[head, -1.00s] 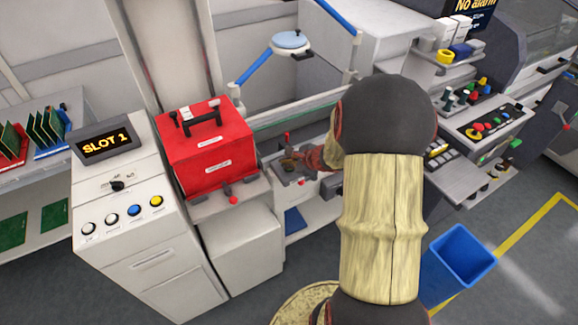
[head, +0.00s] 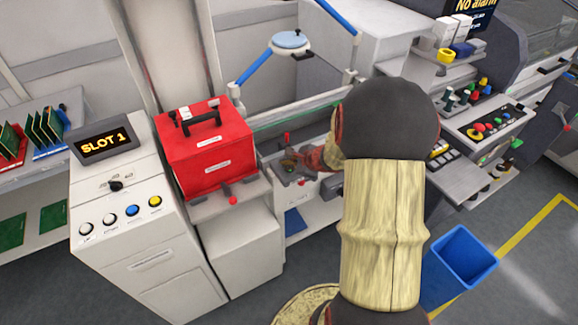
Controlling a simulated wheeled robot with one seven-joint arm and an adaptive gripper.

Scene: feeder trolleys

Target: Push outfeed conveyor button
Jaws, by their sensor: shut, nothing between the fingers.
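My arm reaches forward past the middle of the head view. My gripper (head: 291,162) is small, dark and partly hidden by my own arm; it is shut and empty. It is over a grey ledge (head: 292,179) in front of the conveyor (head: 300,117), just right of the red box. A small red-topped control (head: 286,138) stands behind the gripper. I cannot read which control is the outfeed conveyor button, nor tell whether the fingertips touch anything.
A button panel (head: 490,122) is at right. A blue bin (head: 458,270) stands on the floor.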

